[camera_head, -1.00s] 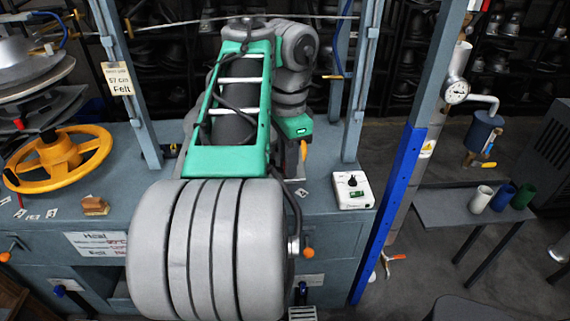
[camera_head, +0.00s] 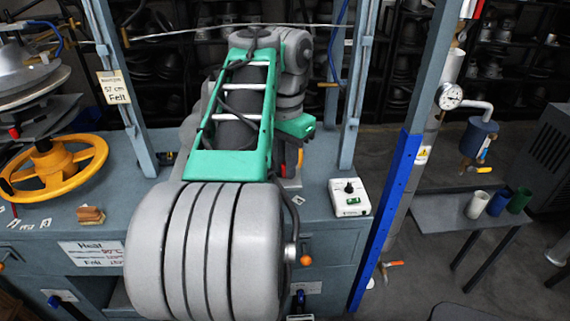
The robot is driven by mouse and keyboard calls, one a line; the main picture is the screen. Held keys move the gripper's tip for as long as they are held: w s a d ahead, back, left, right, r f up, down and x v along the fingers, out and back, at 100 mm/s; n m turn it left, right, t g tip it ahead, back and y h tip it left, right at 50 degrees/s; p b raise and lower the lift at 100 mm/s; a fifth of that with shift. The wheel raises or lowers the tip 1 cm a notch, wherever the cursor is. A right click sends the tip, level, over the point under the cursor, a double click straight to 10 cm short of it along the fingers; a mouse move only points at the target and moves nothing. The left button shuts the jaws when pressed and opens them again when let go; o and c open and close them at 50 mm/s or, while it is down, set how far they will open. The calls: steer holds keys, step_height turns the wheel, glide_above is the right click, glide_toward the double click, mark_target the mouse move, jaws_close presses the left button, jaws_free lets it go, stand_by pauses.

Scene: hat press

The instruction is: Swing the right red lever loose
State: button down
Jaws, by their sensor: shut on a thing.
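A small red part (camera_head: 299,157), likely the right red lever, shows just below the green end section of my arm, above the bench. Most of it is hidden. My gripper (camera_head: 290,154) is mostly hidden behind my arm; only a dark sliver shows under the green section, right against the red part. It is shut on it, but the grip itself is not clear. Another red handle (camera_head: 14,131) stands at the far left beside the yellow handwheel (camera_head: 57,168).
A white control box (camera_head: 350,198) sits on the bench right of my arm. Blue-grey posts (camera_head: 354,90) rise on both sides. A blue upright (camera_head: 388,215) stands at the bench's right end. A side table (camera_head: 455,212) with several cups is farther right. Bench behind my arm is hidden.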

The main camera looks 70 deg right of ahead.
steer(key=c, duration=1.3)
jaws_free()
steer(key=shift+r, duration=0.1)
step_height(320, 180, up, 8)
steer(key=p, duration=0.7)
steer(key=shift+f, duration=0.2)
